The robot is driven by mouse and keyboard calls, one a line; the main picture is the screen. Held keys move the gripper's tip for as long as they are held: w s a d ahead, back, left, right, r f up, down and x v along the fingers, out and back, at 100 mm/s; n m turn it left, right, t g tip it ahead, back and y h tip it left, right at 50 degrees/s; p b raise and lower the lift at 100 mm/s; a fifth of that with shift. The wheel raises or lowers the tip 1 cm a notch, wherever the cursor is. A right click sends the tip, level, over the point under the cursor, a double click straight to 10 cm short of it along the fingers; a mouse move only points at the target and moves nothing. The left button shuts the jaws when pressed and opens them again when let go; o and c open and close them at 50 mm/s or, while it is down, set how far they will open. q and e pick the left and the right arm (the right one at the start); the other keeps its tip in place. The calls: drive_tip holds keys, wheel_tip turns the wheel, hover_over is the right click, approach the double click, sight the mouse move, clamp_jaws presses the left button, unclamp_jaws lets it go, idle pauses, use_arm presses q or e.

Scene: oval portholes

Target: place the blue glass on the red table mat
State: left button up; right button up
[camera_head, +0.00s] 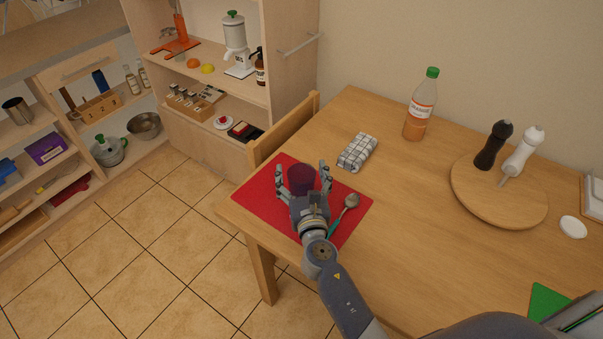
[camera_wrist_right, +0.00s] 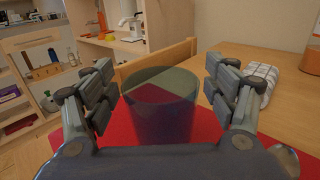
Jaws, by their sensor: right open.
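The blue glass (camera_head: 301,179) stands upright on the red table mat (camera_head: 260,198), which lies at the near left corner of the wooden table. Against the mat the glass looks dark purple. My right gripper (camera_head: 303,177) is open, with its fingers on both sides of the glass. In the right wrist view the glass (camera_wrist_right: 160,105) stands between the spread fingers, with a visible gap on each side. The mat (camera_wrist_right: 122,137) shows beneath and around it. My left gripper is not in view.
A spoon (camera_head: 345,211) lies on the mat's right part. A folded checked cloth (camera_head: 357,152) lies behind the mat, and an orange bottle (camera_head: 420,105) stands farther back. A round board (camera_head: 500,200) with two mills is at right. A chair (camera_head: 285,128) stands at the table's left edge.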

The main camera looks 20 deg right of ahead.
drive_tip(key=shift+r, duration=0.25)
drive_tip(key=s+a+b, duration=0.1)
drive_tip(key=s+a, duration=0.1)
drive_tip(key=s, duration=0.9)
drive_tip(key=shift+s+b, duration=0.35)
drive_tip(key=shift+s, duration=0.05)
drive_tip(key=shift+f, duration=0.1)
